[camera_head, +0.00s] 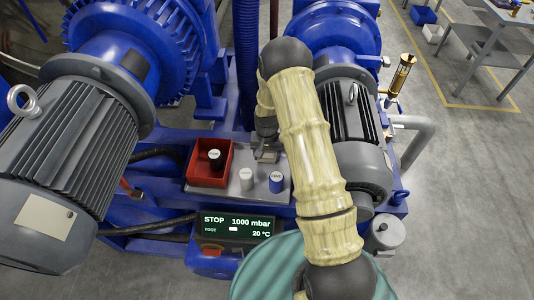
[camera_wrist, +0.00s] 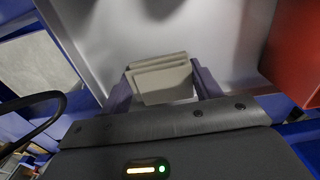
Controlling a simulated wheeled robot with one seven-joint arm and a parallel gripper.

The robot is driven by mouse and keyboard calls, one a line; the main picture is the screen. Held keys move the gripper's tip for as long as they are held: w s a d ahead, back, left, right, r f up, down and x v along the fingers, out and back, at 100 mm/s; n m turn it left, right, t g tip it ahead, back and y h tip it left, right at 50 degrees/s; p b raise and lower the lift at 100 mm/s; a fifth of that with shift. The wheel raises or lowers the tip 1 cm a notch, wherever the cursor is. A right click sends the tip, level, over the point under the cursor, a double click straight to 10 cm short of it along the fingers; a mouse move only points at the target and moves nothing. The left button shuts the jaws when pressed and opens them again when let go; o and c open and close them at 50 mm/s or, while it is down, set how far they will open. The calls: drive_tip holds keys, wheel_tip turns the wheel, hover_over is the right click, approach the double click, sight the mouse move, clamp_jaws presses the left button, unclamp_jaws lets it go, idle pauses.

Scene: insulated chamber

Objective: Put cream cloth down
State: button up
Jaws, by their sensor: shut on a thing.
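The cream cloth (camera_wrist: 160,80) is a small folded pad, greyish in this light, between the two fingers of my gripper (camera_wrist: 160,88) in the wrist view. My gripper is shut on it. In the head view my gripper (camera_head: 266,152) points down over the back of a grey metal tray (camera_head: 226,197), right of a red bin (camera_head: 190,178). The cloth is hard to make out there, partly hidden by my gripper and arm. In the wrist view the tray's pale surface (camera_wrist: 120,30) lies beyond the cloth; I cannot tell whether they touch.
The red bin holds a dark, white-capped container (camera_head: 214,158). A white container (camera_head: 246,178) and a blue one (camera_head: 276,182) stand on the tray's front right. Large motors (camera_head: 70,165) flank the tray. A display (camera_head: 238,225) is in front.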

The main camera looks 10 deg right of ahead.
sight(267, 154)
drive_tip(key=shift+f, duration=0.2)
drive_tip(key=o, duration=1)
drive_tip(key=shift+r, duration=0.1)
drive_tip(key=shift+o, duration=0.2)
wheel_tip(267, 154, up, 12)
drive_tip(key=b, duration=0.4)
drive_tip(key=shift+r, duration=0.15)
